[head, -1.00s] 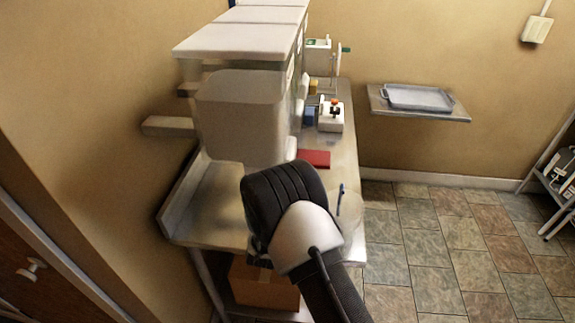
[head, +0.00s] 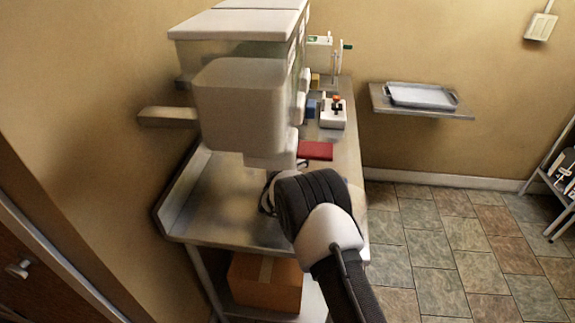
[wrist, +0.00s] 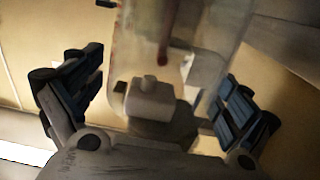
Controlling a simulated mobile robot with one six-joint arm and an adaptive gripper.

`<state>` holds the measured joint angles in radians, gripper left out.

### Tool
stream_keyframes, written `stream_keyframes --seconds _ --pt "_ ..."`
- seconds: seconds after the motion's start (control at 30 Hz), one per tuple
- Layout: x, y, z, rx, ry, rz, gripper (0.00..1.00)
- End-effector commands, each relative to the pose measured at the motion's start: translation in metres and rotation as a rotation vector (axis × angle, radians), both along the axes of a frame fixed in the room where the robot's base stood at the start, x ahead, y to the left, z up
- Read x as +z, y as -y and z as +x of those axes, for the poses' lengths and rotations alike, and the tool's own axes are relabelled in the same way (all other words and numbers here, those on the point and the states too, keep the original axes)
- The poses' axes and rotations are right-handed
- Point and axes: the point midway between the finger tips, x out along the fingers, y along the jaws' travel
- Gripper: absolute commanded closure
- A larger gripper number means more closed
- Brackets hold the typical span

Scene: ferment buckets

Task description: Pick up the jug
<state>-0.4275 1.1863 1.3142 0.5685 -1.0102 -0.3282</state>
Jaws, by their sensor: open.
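In the wrist view, a clear, see-through vessel, apparently the jug (wrist: 205,45), stands ahead between the two fingers of my open gripper (wrist: 162,80). Neither finger visibly touches it, and its base is hard to make out. In the head view, my dark wrist and pale arm link cover the right front of the steel bench (head: 215,205) and hide the jug. Only a bit of dark finger shows at the left of the wrist.
A red flat object (head: 316,151) and a white device (head: 332,113) lie behind my wrist. A cardboard box (head: 266,283) sits below. A tray (head: 422,96) rests on a wall shelf.

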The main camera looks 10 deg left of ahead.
Motion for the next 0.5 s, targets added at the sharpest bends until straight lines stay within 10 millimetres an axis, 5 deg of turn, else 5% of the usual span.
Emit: stream_keyframes --seconds 0.2,0.5 --pt "0.0002 0.0 0.001 0.0 -0.001 0.0 0.04" --pt "0.0003 0.0 0.0008 0.0 -0.001 0.0 0.23"
